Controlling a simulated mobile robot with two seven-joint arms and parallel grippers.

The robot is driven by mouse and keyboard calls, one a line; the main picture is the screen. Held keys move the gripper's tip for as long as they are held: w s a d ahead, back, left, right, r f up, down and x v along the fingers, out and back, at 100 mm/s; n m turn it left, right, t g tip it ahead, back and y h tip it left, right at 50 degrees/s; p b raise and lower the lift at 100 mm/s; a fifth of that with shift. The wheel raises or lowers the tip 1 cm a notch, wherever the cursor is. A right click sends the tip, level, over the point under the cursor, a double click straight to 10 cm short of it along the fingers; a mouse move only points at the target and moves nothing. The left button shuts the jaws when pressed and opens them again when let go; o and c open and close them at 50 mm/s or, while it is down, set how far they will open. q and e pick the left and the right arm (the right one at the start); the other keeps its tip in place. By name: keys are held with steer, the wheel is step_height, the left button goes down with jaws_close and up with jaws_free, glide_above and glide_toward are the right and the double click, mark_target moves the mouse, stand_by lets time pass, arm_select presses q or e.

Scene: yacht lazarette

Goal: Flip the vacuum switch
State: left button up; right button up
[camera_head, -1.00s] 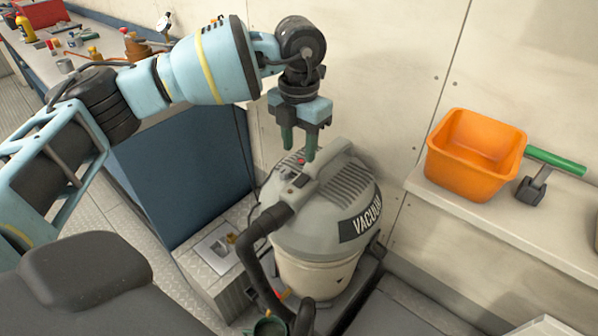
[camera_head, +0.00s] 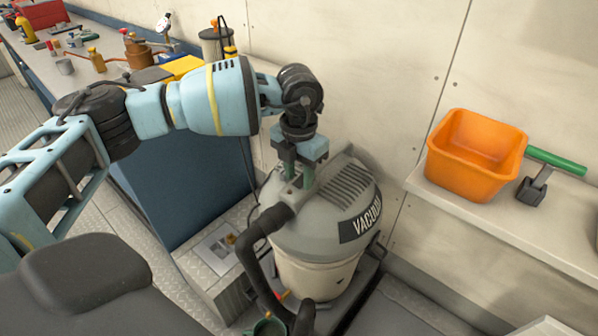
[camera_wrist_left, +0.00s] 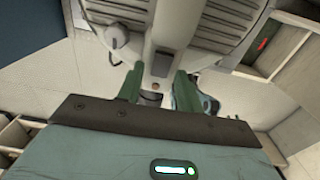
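The vacuum (camera_head: 318,235) is a rounded grey and cream canister with a black "VACUUM" label and a black hose. Its grey top fills the upper middle of the left wrist view (camera_wrist_left: 215,22). My left gripper (camera_head: 299,181) points down at the raised handle housing on the lid, with its green fingers at or just above it. The left wrist view shows the fingers apart, with a dark switch-like block (camera_wrist_left: 161,64) and a small reddish spot (camera_wrist_left: 156,86) between them. In the head view the fingers hide the switch area. Contact cannot be told. My right gripper is not in view.
A blue-sided workbench (camera_head: 185,170) with tools and containers stands at left. The hose (camera_head: 255,262) curves down in front of the vacuum. A pale wall stands behind.

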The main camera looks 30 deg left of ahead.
arm_select(q)
jaws_close()
steer(key=shift+w+r+g+p, duration=0.15)
steer(key=shift+g+p, duration=0.25)
steer(key=shift+p, duration=0.1)
steer(key=shift+w+g, duration=0.1)
steer(key=shift+g, duration=0.2)
steer(key=shift+w+g+p, duration=0.2)
steer(key=shift+g+p, duration=0.3)
steer(key=shift+g, duration=0.2)
steer(key=shift+w+d+f+g+y+b, duration=0.1)
steer(key=shift+w+f+g+y+b, duration=0.2)
steer(key=shift+g, duration=0.6)
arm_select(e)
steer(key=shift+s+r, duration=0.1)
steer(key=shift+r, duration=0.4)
arm_select(q)
steer(key=shift+r, duration=0.1)
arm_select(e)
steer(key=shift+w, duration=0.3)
arm_select(q)
steer(key=shift+o, duration=1)
jaws_free()
